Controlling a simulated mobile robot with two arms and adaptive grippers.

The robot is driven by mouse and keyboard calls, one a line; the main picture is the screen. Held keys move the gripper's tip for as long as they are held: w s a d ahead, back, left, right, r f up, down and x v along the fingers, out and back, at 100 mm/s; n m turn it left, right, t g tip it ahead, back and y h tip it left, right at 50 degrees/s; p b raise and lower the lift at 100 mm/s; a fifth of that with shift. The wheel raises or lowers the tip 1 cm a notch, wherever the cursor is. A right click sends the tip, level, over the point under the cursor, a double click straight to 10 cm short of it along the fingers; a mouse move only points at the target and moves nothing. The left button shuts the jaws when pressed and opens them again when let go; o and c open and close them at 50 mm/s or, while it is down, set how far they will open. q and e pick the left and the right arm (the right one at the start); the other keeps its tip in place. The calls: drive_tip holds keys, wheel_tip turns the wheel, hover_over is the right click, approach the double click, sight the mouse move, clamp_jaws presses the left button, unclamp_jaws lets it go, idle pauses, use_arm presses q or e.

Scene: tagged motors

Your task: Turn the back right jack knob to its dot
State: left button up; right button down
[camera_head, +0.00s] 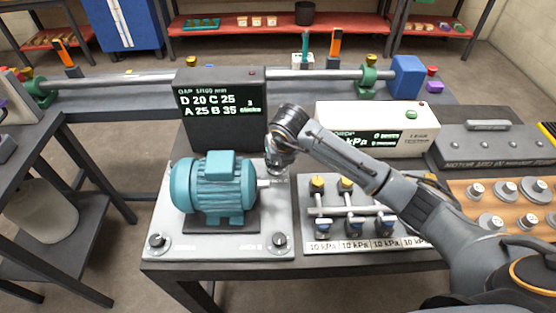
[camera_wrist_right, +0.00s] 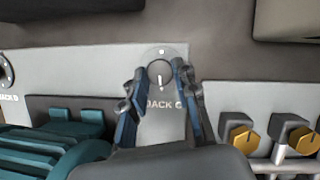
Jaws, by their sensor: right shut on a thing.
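The back right jack knob (camera_wrist_right: 160,74) is a dark round knob on a light plate in the right wrist view, with a label reading JACK and what looks like C below it. A white dot (camera_wrist_right: 162,51) sits on the plate above the knob. The knob's white pointer mark is on its lower side, away from the dot. My right gripper (camera_wrist_right: 161,78) has its blue-padded fingers on either side of the knob and is shut on it. In the head view my right gripper (camera_head: 281,158) hides this knob. My left gripper is out of view.
A teal motor (camera_head: 214,188) stands left of the gripper on the grey base plate (camera_head: 220,246). Front knobs (camera_head: 157,241) (camera_head: 279,240) sit at its corners. A dark display (camera_head: 221,108) stands behind; a valve panel (camera_head: 345,245) lies to the right.

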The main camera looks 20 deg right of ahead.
drive_tip(key=shift+m, duration=0.5)
drive_tip(key=c, duration=1)
unclamp_jaws()
drive_tip(key=v, duration=1.2)
drive_tip(key=shift+a, duration=0.2)
